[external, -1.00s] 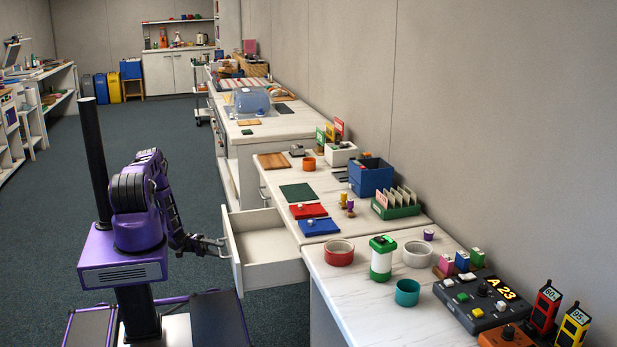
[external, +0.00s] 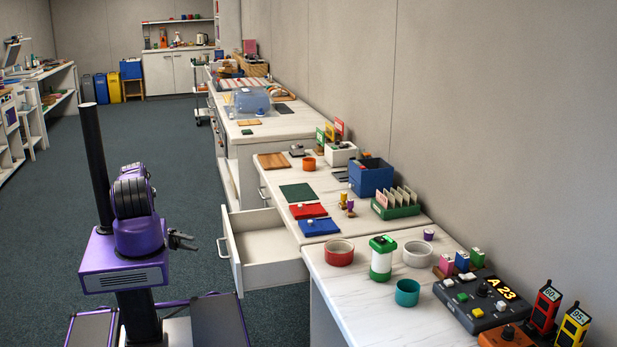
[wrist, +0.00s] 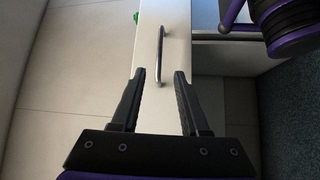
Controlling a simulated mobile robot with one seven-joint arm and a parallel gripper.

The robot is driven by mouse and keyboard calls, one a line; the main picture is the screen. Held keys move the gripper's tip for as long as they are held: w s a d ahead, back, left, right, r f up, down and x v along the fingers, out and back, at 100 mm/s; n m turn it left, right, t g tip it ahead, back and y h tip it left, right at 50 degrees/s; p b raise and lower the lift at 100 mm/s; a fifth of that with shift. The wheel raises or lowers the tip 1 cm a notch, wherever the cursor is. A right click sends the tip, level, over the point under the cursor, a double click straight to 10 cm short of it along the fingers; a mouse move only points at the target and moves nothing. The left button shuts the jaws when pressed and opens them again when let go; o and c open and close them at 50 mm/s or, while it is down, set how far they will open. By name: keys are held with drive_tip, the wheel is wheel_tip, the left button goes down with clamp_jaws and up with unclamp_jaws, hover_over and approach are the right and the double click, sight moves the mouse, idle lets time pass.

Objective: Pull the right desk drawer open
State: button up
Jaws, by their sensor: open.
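The right desk drawer (external: 268,250) is a white drawer pulled well out of the desk, with its empty inside showing. Its front carries a metal bar handle (external: 222,252). My gripper (external: 193,241) is to the left of the handle, apart from it, with clear air between. In the wrist view my gripper (wrist: 158,78) shows two black fingers spread apart and empty. The handle (wrist: 160,50) lies beyond the fingertips, on the white drawer front (wrist: 178,15).
The desk top (external: 265,178) holds a red tray (external: 307,211), a blue tray (external: 319,227) and a blue bin (external: 371,177). A nearer counter (external: 345,292) stands right of the drawer. Another drawer handle (external: 262,193) shows farther along the desk. The floor (external: 190,200) left of the desk is clear.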

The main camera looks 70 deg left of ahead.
drive_tip(key=shift+v, duration=1.15)
drive_tip(key=shift+r, duration=0.1)
